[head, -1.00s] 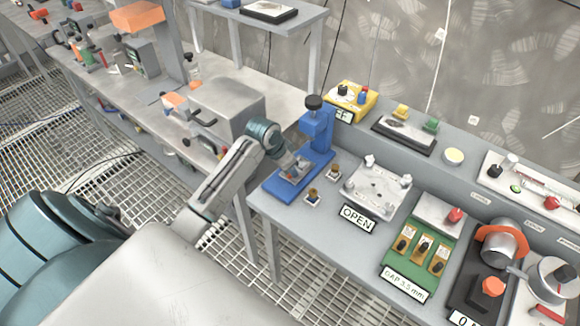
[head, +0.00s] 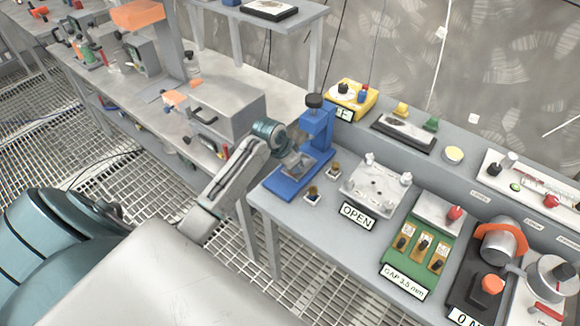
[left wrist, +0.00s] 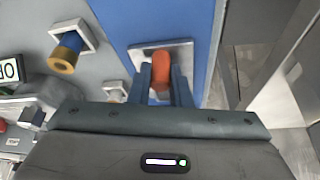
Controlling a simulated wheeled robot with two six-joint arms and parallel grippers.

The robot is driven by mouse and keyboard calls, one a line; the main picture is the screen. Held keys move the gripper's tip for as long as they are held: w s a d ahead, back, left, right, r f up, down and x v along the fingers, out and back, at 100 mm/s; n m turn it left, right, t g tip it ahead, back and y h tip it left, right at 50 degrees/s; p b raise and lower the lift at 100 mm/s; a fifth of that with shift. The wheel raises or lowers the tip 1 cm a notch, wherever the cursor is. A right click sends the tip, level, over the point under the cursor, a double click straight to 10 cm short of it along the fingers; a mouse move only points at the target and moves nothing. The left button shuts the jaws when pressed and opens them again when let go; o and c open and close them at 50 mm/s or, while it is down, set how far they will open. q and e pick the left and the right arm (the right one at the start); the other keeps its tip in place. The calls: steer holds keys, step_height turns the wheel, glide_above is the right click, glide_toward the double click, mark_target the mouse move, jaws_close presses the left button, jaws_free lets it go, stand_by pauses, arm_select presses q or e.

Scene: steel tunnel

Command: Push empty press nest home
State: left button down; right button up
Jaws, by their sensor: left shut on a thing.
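The blue press (head: 318,130) stands at the left end of the near bench, its black knob on top. My left gripper (head: 297,164) is low at the front of the press, over its blue base. In the left wrist view, the fingers of my left gripper (left wrist: 165,92) are shut on an upright orange handle (left wrist: 160,68). The handle stands on a grey metal nest plate (left wrist: 182,52) on the blue base. No part shows on the visible piece of the plate; the rest is hidden by the gripper. My right gripper is not in view.
A grey fixture (head: 375,185) with an OPEN sign (head: 358,215) is further right. A yellow box (head: 353,97) stands behind. A grey box (head: 225,105) sits on the bench to the left.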

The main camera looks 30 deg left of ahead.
arm_select(q)
steer(key=w, duration=0.4)
steer(key=shift+d, duration=0.15)
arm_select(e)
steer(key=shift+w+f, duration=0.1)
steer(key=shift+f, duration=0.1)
arm_select(q)
steer(key=shift+s, duration=0.1)
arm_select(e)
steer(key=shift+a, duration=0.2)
arm_select(q)
steer(key=c, duration=1.3)
jaws_free()
steer(key=shift+c, duration=0.2)
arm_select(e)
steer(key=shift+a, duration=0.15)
